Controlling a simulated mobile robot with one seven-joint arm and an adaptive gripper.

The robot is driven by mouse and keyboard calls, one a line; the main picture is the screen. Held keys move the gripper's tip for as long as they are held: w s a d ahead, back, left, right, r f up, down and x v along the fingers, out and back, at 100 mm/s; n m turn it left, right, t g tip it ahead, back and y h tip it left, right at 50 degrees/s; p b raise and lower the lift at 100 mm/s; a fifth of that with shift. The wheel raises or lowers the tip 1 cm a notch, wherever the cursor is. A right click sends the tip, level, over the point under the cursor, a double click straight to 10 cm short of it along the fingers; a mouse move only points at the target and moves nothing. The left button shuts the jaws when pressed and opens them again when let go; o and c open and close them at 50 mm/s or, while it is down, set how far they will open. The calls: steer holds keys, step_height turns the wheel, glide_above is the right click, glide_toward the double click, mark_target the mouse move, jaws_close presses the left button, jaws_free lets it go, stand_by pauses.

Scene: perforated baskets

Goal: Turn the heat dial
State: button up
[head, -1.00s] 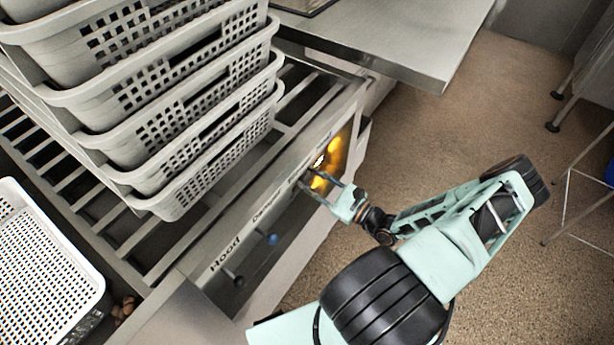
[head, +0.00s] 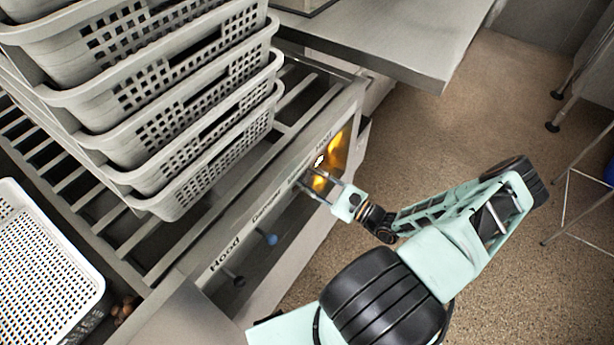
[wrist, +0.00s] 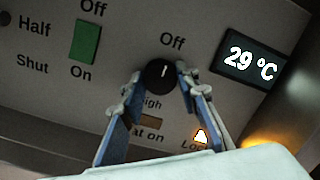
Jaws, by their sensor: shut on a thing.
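The heat dial (wrist: 161,76) is a round black knob on the grey panel in the wrist view. Its white mark points up, toward the word "Off" above it; "High" shows partly below. My gripper (wrist: 161,88) is shut on the dial, with one blue-grey finger at each side of it. In the head view my gripper (head: 326,184) reaches to the panel front near the glowing display, and the dial itself is too small to tell there. A display (wrist: 250,61) to the right of the dial reads 29 °C.
A green switch (wrist: 86,42) sits left of the dial, between "Off" and "On". Stacked grey perforated baskets (head: 160,125) stand on the slatted top beside the panel.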

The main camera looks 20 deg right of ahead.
steer(key=o, duration=1.2)
steer(key=shift+c, duration=0.2)
steer(key=v, duration=1.2)
steer(key=shift+s+r, duration=0.1)
